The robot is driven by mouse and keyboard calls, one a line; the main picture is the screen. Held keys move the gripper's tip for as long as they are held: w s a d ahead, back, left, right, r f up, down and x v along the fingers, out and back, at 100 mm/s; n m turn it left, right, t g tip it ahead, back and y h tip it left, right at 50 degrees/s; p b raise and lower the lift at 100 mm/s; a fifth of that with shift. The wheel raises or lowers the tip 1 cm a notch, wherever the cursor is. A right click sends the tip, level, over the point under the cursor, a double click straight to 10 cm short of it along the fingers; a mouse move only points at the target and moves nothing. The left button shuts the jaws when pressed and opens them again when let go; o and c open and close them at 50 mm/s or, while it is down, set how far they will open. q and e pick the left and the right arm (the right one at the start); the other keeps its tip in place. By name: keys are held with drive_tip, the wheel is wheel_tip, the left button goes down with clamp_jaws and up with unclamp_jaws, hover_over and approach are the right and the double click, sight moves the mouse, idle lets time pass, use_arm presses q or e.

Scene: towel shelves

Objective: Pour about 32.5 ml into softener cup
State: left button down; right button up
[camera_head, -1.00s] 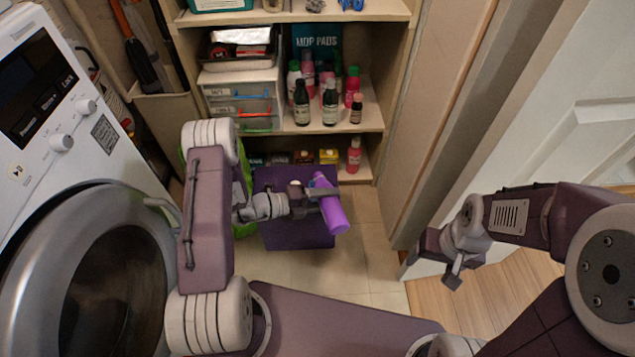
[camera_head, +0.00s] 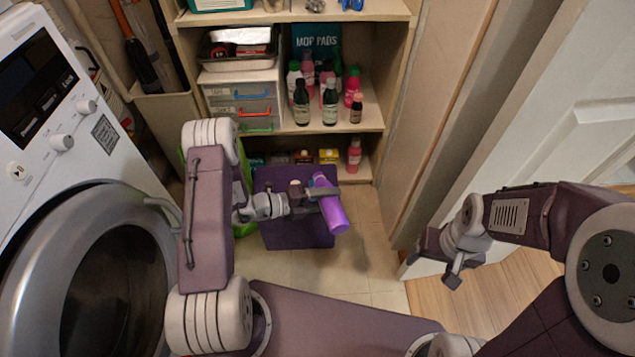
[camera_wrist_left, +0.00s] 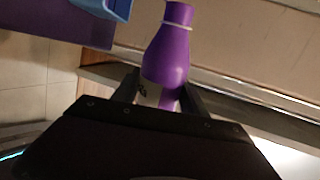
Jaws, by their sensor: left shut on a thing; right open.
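A purple bottle (camera_head: 332,211) is held tilted above the purple stand (camera_head: 315,240). My left gripper (camera_head: 318,198) is shut on it. My right gripper (camera_head: 452,272) is open and empty at the right.
A washing machine with a round door (camera_head: 95,270) stands at the left. Shelves behind hold several bottles (camera_head: 330,102), a drawer unit (camera_head: 240,105) and small boxes. A white door (camera_head: 580,130) is at the right. The tiled floor right of the stand is clear.

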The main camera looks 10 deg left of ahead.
use_arm(q)
wheel_tip(320, 180, down, 4)
drive_tip(key=m+b, duration=0.2)
drive_tip(key=b, duration=0.4)
drive_tip(key=shift+r+t+y+b, duration=0.2)
drive_tip(key=shift+t+y+b, duration=0.1)
drive_tip(key=shift+t+b, duration=0.1)
drive_tip(key=shift+r+p, duration=0.5)
drive_tip(key=shift+f+m+b, duration=0.3)
drive_tip(key=shift+f+b, duration=0.05)
drive_tip(key=shift+b, duration=0.15)
drive_tip(key=shift+r+m+t, duration=0.25)
drive_tip(key=shift+m+t, duration=0.05)
drive_tip(key=shift+m, duration=0.1)
